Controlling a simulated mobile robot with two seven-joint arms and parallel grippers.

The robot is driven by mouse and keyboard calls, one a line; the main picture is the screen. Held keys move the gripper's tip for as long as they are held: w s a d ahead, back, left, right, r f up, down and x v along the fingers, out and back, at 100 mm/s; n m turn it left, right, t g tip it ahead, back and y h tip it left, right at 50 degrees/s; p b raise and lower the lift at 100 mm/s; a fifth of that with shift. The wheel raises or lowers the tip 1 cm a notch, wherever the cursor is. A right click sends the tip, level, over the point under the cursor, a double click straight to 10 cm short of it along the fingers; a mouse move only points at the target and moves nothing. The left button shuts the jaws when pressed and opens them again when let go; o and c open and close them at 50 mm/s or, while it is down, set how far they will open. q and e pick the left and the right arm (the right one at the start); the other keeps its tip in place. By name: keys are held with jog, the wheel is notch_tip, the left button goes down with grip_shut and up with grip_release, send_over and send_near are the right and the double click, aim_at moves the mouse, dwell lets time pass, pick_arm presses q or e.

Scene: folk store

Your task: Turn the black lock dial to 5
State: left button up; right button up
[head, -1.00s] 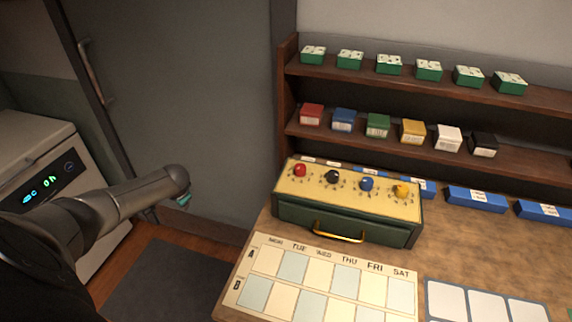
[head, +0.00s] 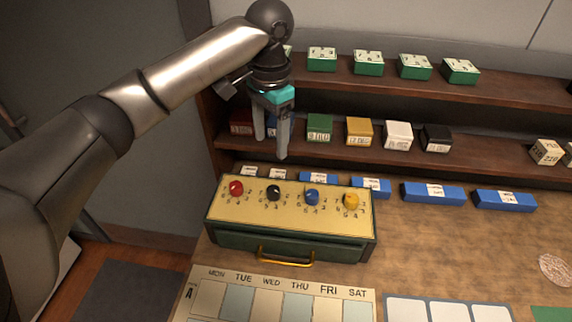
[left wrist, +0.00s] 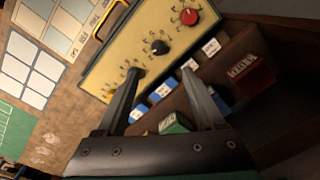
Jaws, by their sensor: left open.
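The black lock dial (head: 273,192) sits on the yellow top panel of a green lock box (head: 230,238), between a red dial (head: 236,188) and a blue dial (head: 312,197). A yellow dial (head: 351,200) is at the right end. Numbers ring the dials; I cannot read the black dial's setting. My left gripper (head: 270,148) is open, pointing down above and apart from the black dial. In the left wrist view the black dial (left wrist: 160,47) shows just beyond the open fingertips, and a finger covers the blue dial. My right gripper is not in view.
A wooden shelf (head: 500,90) with green boxes and coloured boxes stands behind the lock box, close to my left gripper. Blue boxes (head: 432,193) lie along its foot. A weekday chart (head: 270,300) lies in front. The table at right is mostly clear.

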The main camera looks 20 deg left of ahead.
pick_arm(q)
send_near(274, 189)
jog(key=f, duration=0.3)
jog(key=f+b, duration=0.1)
jog(key=f, duration=0.3)
jog(key=shift+a+f+b, duration=0.15)
jog(key=shift+a+b, duration=0.05)
jog(key=shift+b, duration=0.1)
jog(key=shift+f, duration=0.7)
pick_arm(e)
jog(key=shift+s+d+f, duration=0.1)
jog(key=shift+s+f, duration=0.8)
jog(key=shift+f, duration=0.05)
pick_arm(q)
jog(key=shift+c, duration=0.2)
grip_shut()
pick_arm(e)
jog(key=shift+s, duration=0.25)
